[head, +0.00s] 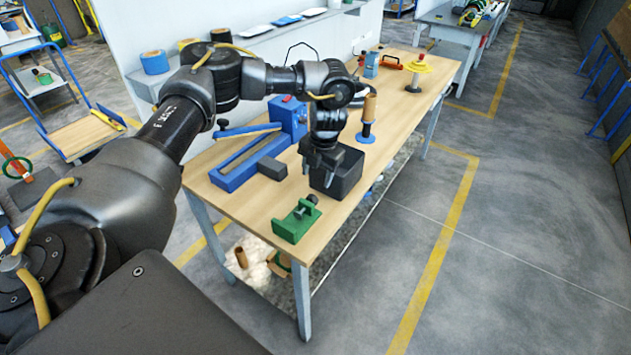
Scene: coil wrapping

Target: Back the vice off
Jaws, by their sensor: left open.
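A green vice (292,224) sits near the front end of the wooden table. A dark screw or knob (300,210) shows on its upper side, with a small green tip; the gap between its jaws is too small to judge. My left gripper (319,166) points down, open, behind the vice in the picture and apart from it. It hangs over the near left part of a black open bin (347,178) and hides some of it. I see nothing between its fingers. My right gripper is not in view.
A blue lever tool (230,177) lies left of the bin, with a dark grey block (272,168) at its side. A brown roll on a blue-based stand (368,118) stands behind the bin. The table (232,210) is bare left of the vice.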

